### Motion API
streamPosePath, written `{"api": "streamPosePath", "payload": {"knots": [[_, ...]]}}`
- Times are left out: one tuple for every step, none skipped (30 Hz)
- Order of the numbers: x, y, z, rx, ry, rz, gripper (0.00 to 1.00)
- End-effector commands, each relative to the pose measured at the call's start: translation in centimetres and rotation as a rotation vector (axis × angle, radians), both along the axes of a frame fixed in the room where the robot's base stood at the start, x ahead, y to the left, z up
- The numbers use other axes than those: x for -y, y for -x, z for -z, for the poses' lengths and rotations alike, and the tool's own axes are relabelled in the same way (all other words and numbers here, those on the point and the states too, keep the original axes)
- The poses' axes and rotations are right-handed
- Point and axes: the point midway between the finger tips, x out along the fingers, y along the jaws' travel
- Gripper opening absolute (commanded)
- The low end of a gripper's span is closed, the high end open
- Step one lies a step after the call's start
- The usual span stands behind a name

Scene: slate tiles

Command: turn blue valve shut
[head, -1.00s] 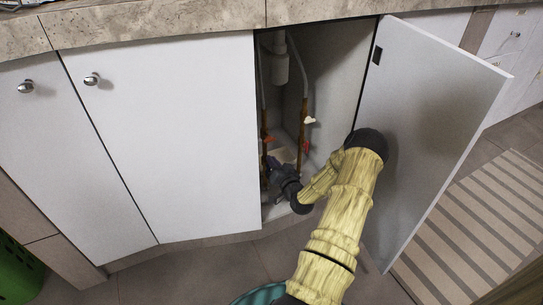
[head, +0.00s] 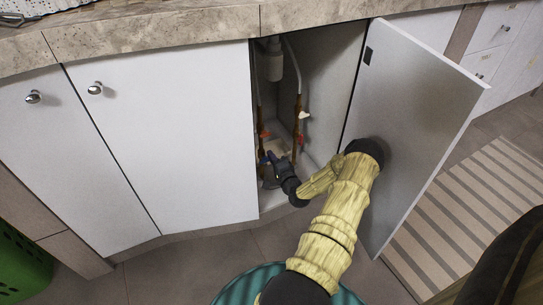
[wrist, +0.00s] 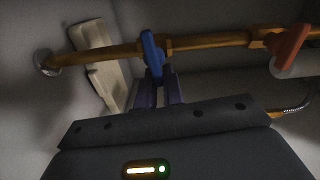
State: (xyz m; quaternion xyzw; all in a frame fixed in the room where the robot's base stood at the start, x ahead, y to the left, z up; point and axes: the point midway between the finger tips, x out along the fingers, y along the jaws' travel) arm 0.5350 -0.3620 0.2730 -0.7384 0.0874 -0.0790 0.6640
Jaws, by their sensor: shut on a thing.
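The blue valve (wrist: 152,55) has a blue lever handle on a copper-coloured pipe (wrist: 205,41) in the wrist view. The handle stands across the pipe. My gripper (wrist: 158,85) is shut on the handle, with its dark fingers on either side of the lower part. In the head view my gripper (head: 271,158) is inside the open cabinet, low at the left pipe. There the blue handle is too small and too covered to make out clearly.
A red-orange valve handle (wrist: 289,46) sits farther along the same pipe. A second pipe (head: 297,130) stands to the right in the cabinet. The open cabinet door (head: 420,110) is right of my arm, and a closed door (head: 160,140) is left.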

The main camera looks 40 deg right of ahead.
Motion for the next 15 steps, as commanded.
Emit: {"api": "streamPosePath", "payload": {"knots": [[-0.1, 0.11, 0.25, 0.002, -0.028, -0.001, 0.0], [-0.11, 0.11, 0.29, 0.005, -0.041, -0.001, 0.0], [-0.1, 0.1, 0.33, 0.009, -0.06, -0.001, 0.0], [-0.11, 0.1, 0.36, 0.011, -0.069, -0.002, 0.0], [-0.1, 0.09, 0.39, 0.014, -0.08, -0.003, 0.0], [-0.11, 0.09, 0.43, 0.017, -0.092, -0.003, 0.0], [-0.12, 0.08, 0.45, 0.018, -0.098, -0.003, 0.0], [-0.12, 0.08, 0.47, 0.02, -0.104, -0.003, 0.0], [-0.13, 0.08, 0.49, 0.021, -0.111, -0.003, 0.0], [-0.13, 0.09, 0.51, 0.022, -0.115, -0.003, 0.0], [-0.14, 0.09, 0.53, 0.023, -0.118, -0.003, 0.0], [-0.14, 0.09, 0.54, 0.024, -0.121, -0.003, 0.0], [-0.15, 0.09, 0.55, 0.024, -0.122, -0.003, 0.0], [-0.15, 0.09, 0.55, 0.024, -0.123, -0.003, 0.0], [-0.15, 0.09, 0.56, 0.024, -0.123, -0.003, 0.0]]}}
